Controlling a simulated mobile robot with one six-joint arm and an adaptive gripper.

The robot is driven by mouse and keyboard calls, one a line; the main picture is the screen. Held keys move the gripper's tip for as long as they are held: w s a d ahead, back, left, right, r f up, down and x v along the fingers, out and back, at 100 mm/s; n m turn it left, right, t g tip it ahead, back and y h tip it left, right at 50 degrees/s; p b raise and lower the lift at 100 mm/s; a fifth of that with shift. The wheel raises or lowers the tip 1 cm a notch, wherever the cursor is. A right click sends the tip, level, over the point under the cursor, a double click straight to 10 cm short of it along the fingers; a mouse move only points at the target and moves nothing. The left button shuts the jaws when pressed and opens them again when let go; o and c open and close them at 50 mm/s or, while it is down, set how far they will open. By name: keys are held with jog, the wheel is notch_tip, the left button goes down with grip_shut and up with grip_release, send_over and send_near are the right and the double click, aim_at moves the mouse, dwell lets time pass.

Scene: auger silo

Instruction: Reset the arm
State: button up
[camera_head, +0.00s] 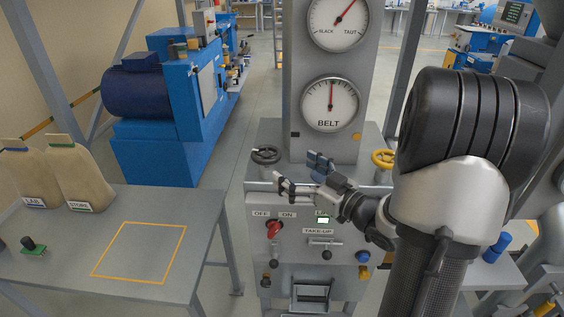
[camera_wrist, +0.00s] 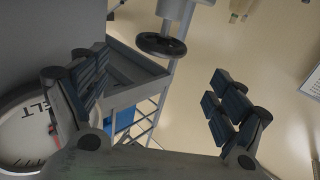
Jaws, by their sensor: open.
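My gripper (camera_head: 300,176) is in front of the grey machine panel (camera_head: 258,222), above the row of switches and lamps. It is open and empty. In the wrist view its two dark-padded fingers (camera_wrist: 165,100) stand wide apart. A black handwheel (camera_wrist: 161,44) shows between them, farther off. The same black handwheel (camera_head: 266,155) is just left of my gripper in the head view. My arm comes in from the right and hides part of the machine.
A yellow handwheel (camera_head: 383,159) is close to my wrist. The BELT gauge (camera_head: 330,104) stands above. A red switch (camera_head: 274,229) is below. At left, a table (camera_head: 205,222) holds sacks marked LAB (camera_head: 30,176) and STORE (camera_head: 79,180), and its yellow-outlined square is empty.

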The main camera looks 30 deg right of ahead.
jog(key=shift+s+d, duration=0.1)
jog(key=shift+s, duration=0.55)
jog(key=shift+w, duration=0.15)
jog(key=w+h, duration=0.1)
jog(key=g+h+p, duration=0.1)
jog(key=w+g, duration=0.1)
jog(key=shift+w+a+r+h, duration=0.25)
jog(key=shift+w+a+h, duration=0.05)
jog(key=shift+a+h, duration=0.1)
jog(key=shift+w+a+r+m+g+h+p, duration=0.1)
jog(key=shift+m+g+h+p, duration=0.15)
jog(key=shift+g+h, duration=0.1)
jog(key=shift+w+a+r+m+g+h+p, duration=0.1)
jog(key=shift+m+g+h+p, duration=0.05)
jog(key=shift+m+g+h, duration=0.15)
jog(key=s+a+m+g+b, duration=0.1)
jog(key=s+a+g, duration=0.3)
jog(key=s+a, duration=0.5)
jog(key=s+a+g, duration=0.5)
jog(key=s+a, duration=0.4)
jog(key=s, duration=0.7)
jog(key=shift+s+a+m+b, duration=0.2)
jog(key=shift+s+m+b, duration=0.1)
jog(key=shift+m+b, duration=0.1)
